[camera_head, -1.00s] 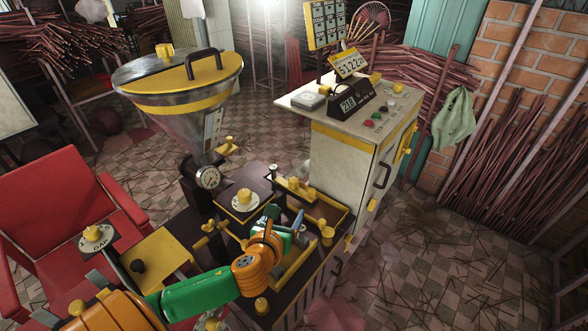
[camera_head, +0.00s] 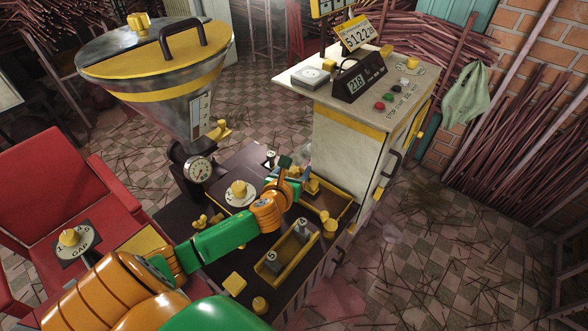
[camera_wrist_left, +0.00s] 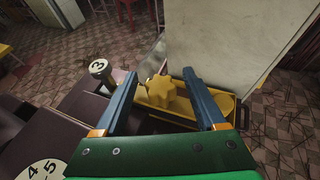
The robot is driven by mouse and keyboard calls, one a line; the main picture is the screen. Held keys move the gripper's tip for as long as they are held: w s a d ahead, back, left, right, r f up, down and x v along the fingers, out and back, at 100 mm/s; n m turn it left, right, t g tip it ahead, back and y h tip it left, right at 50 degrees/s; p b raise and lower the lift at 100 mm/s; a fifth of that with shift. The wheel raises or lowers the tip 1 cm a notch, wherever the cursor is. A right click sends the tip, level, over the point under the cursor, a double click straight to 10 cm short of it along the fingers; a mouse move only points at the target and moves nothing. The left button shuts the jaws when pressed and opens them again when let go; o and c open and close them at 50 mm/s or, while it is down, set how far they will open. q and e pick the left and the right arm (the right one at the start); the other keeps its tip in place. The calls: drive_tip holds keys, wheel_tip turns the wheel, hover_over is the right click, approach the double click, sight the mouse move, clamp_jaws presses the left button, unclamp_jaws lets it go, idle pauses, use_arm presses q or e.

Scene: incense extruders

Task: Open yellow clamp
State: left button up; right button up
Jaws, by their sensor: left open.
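My left gripper (camera_head: 298,176) is open at the near side of the white cabinet, above the back yellow-edged tray. In the left wrist view, its two blue fingers (camera_wrist_left: 160,74) stand apart. A yellow star-shaped knob (camera_wrist_left: 160,91) lies between them in the picture, beyond the fingertips, in or over the yellow tray (camera_wrist_left: 184,105). I cannot tell whether this knob belongs to the yellow clamp. It shows partly behind the gripper in the head view (camera_head: 313,187). Another yellow part, handle-like, (camera_head: 219,130) sits at the hopper's right side. My right gripper is out of view.
A numbered post marked 3 (camera_wrist_left: 100,69) stands left of the fingers. The front yellow tray (camera_head: 263,270) holds grey numbered posts.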

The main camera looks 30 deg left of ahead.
use_arm(q)
drive_tip(key=shift+s+d+r, duration=0.1)
drive_tip(key=shift+s+r, duration=0.05)
drive_tip(key=shift+c, duration=0.2)
clamp_jaws()
idle(1.1)
